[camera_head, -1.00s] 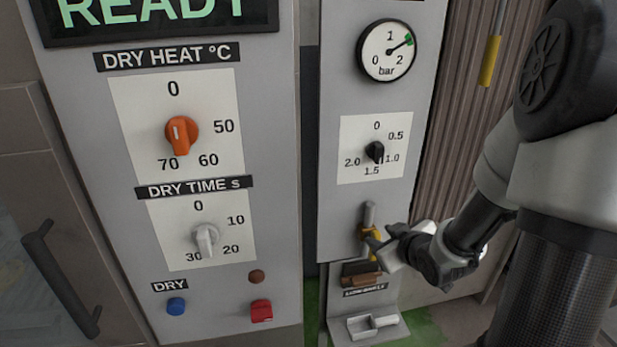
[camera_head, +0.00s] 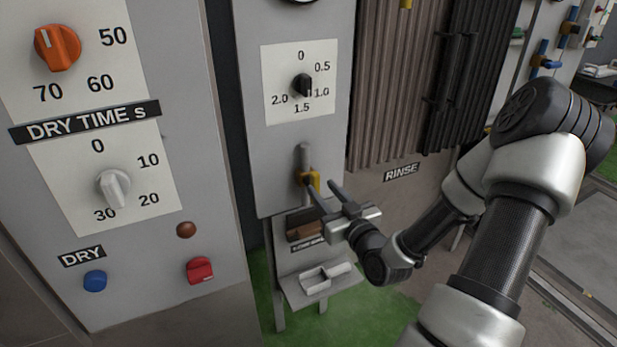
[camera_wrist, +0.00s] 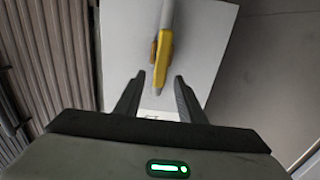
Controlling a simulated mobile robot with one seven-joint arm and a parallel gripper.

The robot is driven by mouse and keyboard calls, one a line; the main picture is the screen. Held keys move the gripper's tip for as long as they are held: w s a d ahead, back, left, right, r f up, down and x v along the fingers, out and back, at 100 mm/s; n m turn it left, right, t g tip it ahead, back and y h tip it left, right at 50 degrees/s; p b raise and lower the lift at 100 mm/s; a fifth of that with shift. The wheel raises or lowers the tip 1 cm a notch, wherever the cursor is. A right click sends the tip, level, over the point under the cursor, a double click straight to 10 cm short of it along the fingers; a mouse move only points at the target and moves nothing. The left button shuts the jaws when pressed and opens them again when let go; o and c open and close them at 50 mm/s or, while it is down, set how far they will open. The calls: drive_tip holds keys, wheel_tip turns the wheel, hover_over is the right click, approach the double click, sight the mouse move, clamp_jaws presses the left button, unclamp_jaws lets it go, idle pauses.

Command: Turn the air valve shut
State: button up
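The air valve (camera_head: 311,181) is a yellow lever on a grey upright pipe, low on the grey panel under the pressure dial. In the wrist view the yellow lever (camera_wrist: 163,60) runs roughly in line with the pipe, its grey end pointing toward my gripper. My gripper (camera_head: 324,188) is open in front of the valve, from the lower right. In the wrist view the fingers (camera_wrist: 154,78) stand apart, one on each side of the lever's near end. I see no finger touching it there. In the head view a finger overlaps the lower part of the valve.
The pressure knob (camera_head: 302,85) sits above the valve. A brown block (camera_head: 304,231) and a small shelf with a light grey scoop-like piece (camera_head: 325,277) are below. The dryer panel (camera_head: 190,130) stands at left, with a ribbed curtain (camera_head: 400,85) at right.

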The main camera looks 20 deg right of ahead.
drive_tip(key=w+b, duration=0.1)
drive_tip(key=w, duration=0.8)
drive_tip(key=shift+w+a, duration=0.15)
drive_tip(key=shift+a, duration=0.05)
clamp_jaws()
